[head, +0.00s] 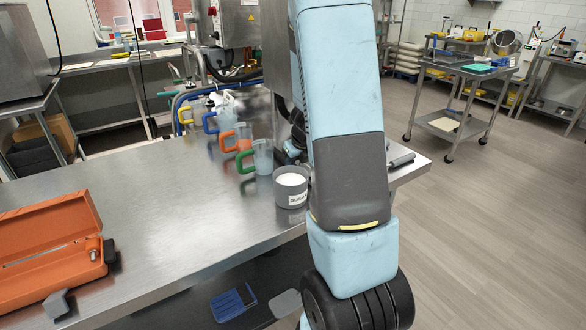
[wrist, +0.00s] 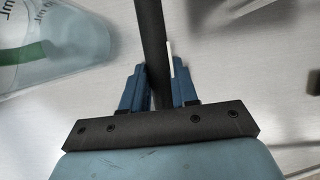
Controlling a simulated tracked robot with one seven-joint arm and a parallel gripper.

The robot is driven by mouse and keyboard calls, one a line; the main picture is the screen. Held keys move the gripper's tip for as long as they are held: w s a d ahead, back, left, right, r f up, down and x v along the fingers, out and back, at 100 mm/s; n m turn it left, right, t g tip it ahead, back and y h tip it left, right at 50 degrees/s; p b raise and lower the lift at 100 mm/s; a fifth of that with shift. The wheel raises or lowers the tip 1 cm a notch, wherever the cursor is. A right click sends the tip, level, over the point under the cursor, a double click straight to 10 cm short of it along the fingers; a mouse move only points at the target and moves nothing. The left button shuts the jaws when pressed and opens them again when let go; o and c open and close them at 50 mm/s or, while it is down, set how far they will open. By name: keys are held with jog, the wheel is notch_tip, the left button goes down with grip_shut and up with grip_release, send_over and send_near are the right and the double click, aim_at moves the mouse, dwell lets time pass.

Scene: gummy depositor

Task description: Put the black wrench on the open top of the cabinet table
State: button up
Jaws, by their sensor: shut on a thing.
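In the wrist view my gripper (wrist: 157,80) has its blue fingers shut on a long black bar, the black wrench (wrist: 150,35), which runs up out of the picture. The wrench's ends are out of that view. A brushed steel surface lies beneath it; the gap to it cannot be told. In the head view my arm hides the gripper. A steel table (head: 170,225) with a lower shelf fills the foreground, its top bare in the middle; I cannot tell if it is the cabinet table. A dark handle-like piece (head: 402,161) shows at its right end beside my arm.
A clear jug with a green handle (head: 247,166) stands near a grey cup of white contents (head: 291,188), with several more jugs behind. A jug (wrist: 60,50) is close left in the wrist view. An open orange case (head: 50,245) lies left. A wheeled cart (head: 462,95) stands back right.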

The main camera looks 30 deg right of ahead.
grip_shut()
jog(key=shift+r, duration=0.1)
